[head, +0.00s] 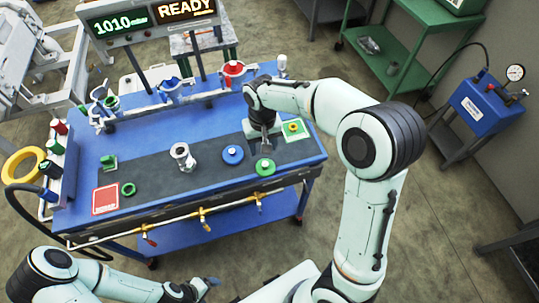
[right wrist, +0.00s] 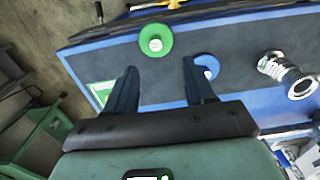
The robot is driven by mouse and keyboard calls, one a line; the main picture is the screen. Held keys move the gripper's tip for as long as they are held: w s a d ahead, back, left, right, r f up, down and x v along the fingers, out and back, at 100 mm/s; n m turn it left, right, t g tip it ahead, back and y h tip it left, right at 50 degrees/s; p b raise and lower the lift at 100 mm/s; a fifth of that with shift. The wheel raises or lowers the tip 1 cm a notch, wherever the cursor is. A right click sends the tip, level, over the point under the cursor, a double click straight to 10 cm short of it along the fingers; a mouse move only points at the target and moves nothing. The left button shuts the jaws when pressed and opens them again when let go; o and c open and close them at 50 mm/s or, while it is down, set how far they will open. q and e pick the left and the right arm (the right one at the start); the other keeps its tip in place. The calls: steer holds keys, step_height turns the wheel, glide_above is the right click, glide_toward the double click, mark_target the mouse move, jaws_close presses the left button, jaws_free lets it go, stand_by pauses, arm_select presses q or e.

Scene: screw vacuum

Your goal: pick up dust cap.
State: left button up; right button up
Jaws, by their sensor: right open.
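Two round caps with white-centred knobs lie on the dark strip of the blue bench: a green cap (head: 265,167) and a blue cap (head: 232,155). I cannot tell which one is the dust cap. My right gripper (head: 266,146) is open and empty, pointing down just behind the green cap. In the right wrist view the green cap (right wrist: 155,40) lies beyond the gap between the fingertips (right wrist: 160,70), and the blue cap (right wrist: 208,66) is partly hidden by one finger. My left gripper (head: 198,288) is low at the front, away from the bench.
A metal pipe fitting (head: 183,156) stands left of the blue cap, and it also shows in the right wrist view (right wrist: 287,73). A green-bordered mat (head: 304,133) with a small yellow-centred part is at the right. A red mat (head: 105,199) and green ring (head: 128,188) are at the left.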

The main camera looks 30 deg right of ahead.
steer(key=d+r, duration=0.1)
steer(key=r, duration=0.1)
glide_above(265, 164)
step_height(265, 164, down, 7)
steer(key=shift+s+r+b, duration=0.1)
steer(key=shift+b, duration=0.2)
steer(key=shift+f, duration=3.2)
jaws_close()
